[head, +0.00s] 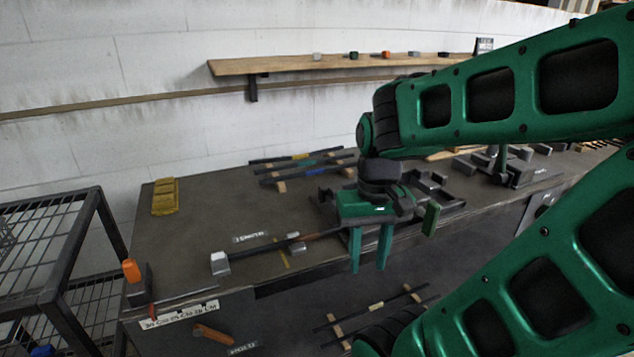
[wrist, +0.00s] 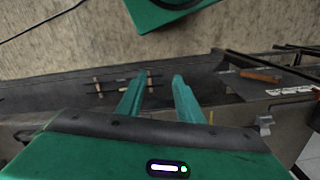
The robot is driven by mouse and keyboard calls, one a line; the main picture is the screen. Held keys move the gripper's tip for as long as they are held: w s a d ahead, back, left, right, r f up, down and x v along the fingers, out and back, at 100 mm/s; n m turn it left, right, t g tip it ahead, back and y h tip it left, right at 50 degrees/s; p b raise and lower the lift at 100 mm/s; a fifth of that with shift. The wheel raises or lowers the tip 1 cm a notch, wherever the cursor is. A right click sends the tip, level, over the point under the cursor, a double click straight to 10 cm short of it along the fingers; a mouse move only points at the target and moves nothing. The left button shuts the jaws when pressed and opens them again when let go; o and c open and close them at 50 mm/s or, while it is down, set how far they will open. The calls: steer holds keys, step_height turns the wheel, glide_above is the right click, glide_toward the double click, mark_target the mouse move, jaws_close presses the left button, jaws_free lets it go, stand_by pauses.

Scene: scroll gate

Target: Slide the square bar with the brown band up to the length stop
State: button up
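A dark bar with a brown band (head: 318,236) lies along the bench top in the head view. Its line runs left past a small grey block (head: 296,244) towards a silver block (head: 220,263), which looks like the length stop. I cannot tell whether the bar touches it. My gripper (head: 370,268) hangs over the bench's front edge, to the right of the brown band, fingers pointing down. In the wrist view its two fingers (wrist: 157,78) are apart with nothing between them. The gripper and arm hide the bar's right end.
Several banded bars (head: 305,163) rest on wooden supports at the back. More bars (head: 376,307) lie on the lower shelf. A yellow block (head: 165,196) sits at the bench's left. An orange-handled tool (head: 212,334) lies low at the front. Dark fixtures (head: 435,186) stand behind my gripper.

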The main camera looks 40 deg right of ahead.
steer(key=shift+w+d, duration=0.25)
steer(key=shift+d, duration=0.05)
steer(key=m+t+y, duration=0.1)
steer(key=m+y, duration=0.3)
steer(key=m, duration=1.1)
glide_toward(318, 232)
steer(key=x, duration=0.7)
steer(key=shift+f, duration=0.25)
jaws_close()
